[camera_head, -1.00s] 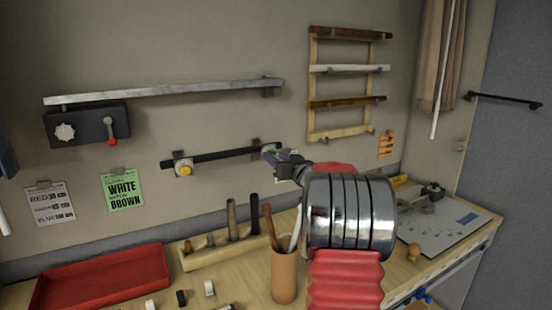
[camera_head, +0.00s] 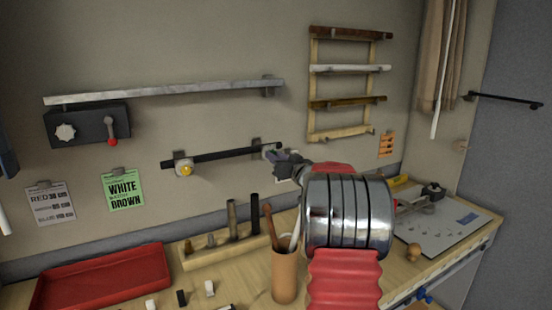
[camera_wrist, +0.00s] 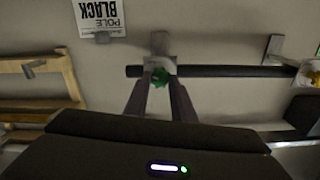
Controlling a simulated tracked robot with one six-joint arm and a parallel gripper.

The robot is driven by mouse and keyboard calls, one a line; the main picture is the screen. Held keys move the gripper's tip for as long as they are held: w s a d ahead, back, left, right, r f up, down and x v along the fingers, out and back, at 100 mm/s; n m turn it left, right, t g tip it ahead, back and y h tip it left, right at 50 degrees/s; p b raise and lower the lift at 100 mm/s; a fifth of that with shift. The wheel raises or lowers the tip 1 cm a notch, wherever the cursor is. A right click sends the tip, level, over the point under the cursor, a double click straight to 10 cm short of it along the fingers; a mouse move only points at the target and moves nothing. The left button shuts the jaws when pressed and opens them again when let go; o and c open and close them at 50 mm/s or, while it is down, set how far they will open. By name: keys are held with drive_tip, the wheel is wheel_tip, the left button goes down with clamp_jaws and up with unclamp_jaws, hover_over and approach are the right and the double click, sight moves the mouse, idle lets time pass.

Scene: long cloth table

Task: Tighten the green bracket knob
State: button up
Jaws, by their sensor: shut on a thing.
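The green bracket knob (camera_wrist: 159,83) sits on a grey bracket (camera_wrist: 160,50) at one end of a dark pole (camera_wrist: 215,71) on the wall. My gripper (camera_wrist: 160,78) has one finger on each side of the knob in the wrist view and is shut on it. In the head view the dark pole (camera_head: 225,155) runs across the wall, with the yellow knob (camera_head: 185,170) on its left bracket. My gripper (camera_head: 278,155) is at the pole's right end there. Only a sliver of green shows beside its fingers, and my arm hides part of the wall behind.
A wooden rack (camera_head: 312,90) with several bars hangs right of the pole. A grey shelf bar (camera_head: 170,90) is above it. Below, on the table, stand a tool block (camera_head: 190,262), a brown cup (camera_head: 284,275) and a red tray (camera_head: 70,285).

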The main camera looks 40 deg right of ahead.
drive_tip(key=shift+n, duration=1)
drive_tip(key=o, duration=1.1)
drive_tip(key=shift+c, duration=0.2)
drive_tip(key=shift+s, duration=0.1)
drive_tip(key=v, duration=1.3)
drive_tip(key=shift+s, duration=0.25)
